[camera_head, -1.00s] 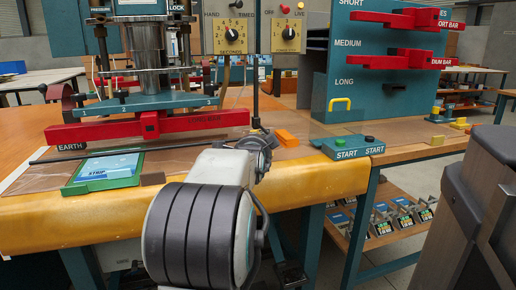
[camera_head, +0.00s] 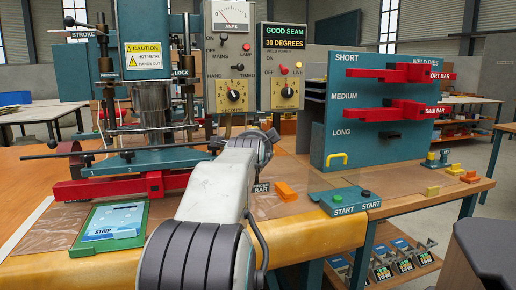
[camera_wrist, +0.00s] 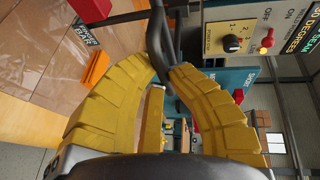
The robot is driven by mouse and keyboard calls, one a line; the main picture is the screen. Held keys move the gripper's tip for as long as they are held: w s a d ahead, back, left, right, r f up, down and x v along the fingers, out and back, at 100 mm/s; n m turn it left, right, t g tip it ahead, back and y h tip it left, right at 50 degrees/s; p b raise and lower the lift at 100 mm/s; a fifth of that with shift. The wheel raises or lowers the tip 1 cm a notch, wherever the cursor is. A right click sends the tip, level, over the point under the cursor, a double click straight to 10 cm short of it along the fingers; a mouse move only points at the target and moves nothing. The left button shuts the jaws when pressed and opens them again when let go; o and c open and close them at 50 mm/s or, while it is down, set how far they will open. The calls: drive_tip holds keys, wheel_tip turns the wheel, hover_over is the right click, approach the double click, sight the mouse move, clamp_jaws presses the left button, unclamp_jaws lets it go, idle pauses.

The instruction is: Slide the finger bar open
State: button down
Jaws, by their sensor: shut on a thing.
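The finger bar appears to be the long thin dark rod (camera_head: 110,153) across the front of the press, level with its teal base in the head view. My gripper (camera_head: 268,143) is at the rod's right end. In the wrist view, my gripper (camera_wrist: 166,72) has its yellow fingers closed around a dark bar (camera_wrist: 160,35) that runs up between the tips. A second dark bar part crosses it near the top. The exact contact is partly hidden by the fingers. A label ending in "BAR" (camera_head: 261,188) lies on the table below my gripper.
The press has a red bar (camera_head: 120,186) and a green strip tray (camera_head: 110,228) in front. An orange block (camera_head: 284,192) and the teal start-button box (camera_head: 345,203) stand to the right. A teal rack (camera_head: 375,100) holds red bars. The display (camera_head: 285,37) reads "GOOD SEAM 30 DEGREES".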

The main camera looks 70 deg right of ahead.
drive_tip(key=c, duration=1.2)
unclamp_jaws()
drive_tip(key=shift+o, duration=0.2)
drive_tip(key=shift+a, duration=0.1)
drive_tip(key=v, duration=1.1)
drive_tip(key=shift+a, duration=0.4)
drive_tip(key=shift+r, duration=0.15)
